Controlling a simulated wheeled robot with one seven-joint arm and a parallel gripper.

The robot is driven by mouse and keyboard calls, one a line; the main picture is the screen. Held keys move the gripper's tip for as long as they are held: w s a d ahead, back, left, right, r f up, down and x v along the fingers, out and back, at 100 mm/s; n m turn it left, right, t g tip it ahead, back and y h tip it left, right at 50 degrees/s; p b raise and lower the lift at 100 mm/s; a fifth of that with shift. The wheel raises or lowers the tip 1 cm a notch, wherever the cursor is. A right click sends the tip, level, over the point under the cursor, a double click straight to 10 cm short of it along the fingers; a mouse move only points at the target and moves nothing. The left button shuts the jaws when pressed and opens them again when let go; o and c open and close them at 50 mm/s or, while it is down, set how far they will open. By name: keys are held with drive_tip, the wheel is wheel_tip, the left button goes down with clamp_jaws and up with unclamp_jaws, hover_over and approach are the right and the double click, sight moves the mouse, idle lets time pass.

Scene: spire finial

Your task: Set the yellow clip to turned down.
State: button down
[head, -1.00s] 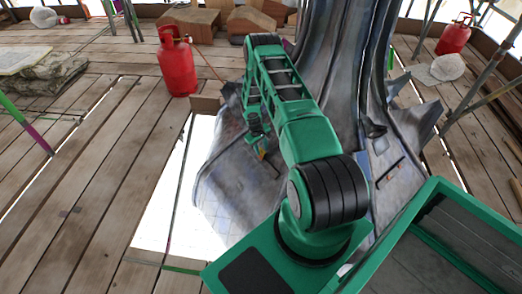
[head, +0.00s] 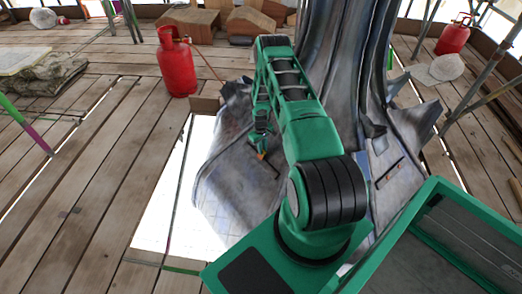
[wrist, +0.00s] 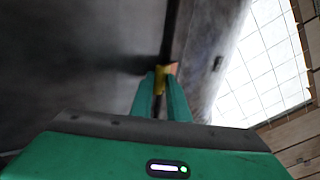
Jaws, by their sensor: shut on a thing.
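The yellow clip (wrist: 161,74) shows between the tips of my gripper's green fingers in the wrist view, against a dark narrow bar (wrist: 172,30) on grey metal. My gripper (wrist: 163,84) is shut on the clip. An orange patch sits beside the clip on its right. In the head view my gripper (head: 261,153) is small and low over the grey metal skirt of the spire. There the clip is too small and covered to make out. I cannot tell which way the clip is turned.
The grey metal spire (head: 350,70) rises just right of my arm. A bright opening (head: 170,215) in the plank floor lies left of the skirt. A red gas cylinder (head: 177,68) stands at the back left, another (head: 454,36) at the back right. The planks at left are mostly clear.

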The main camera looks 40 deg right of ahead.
drive_tip(key=c, duration=1.7)
unclamp_jaws()
drive_tip(key=shift+r, duration=0.1)
drive_tip(key=r, duration=1)
drive_tip(key=shift+a+r, duration=0.2)
drive_tip(key=shift+a, duration=0.15)
drive_tip(key=shift+w, duration=0.1)
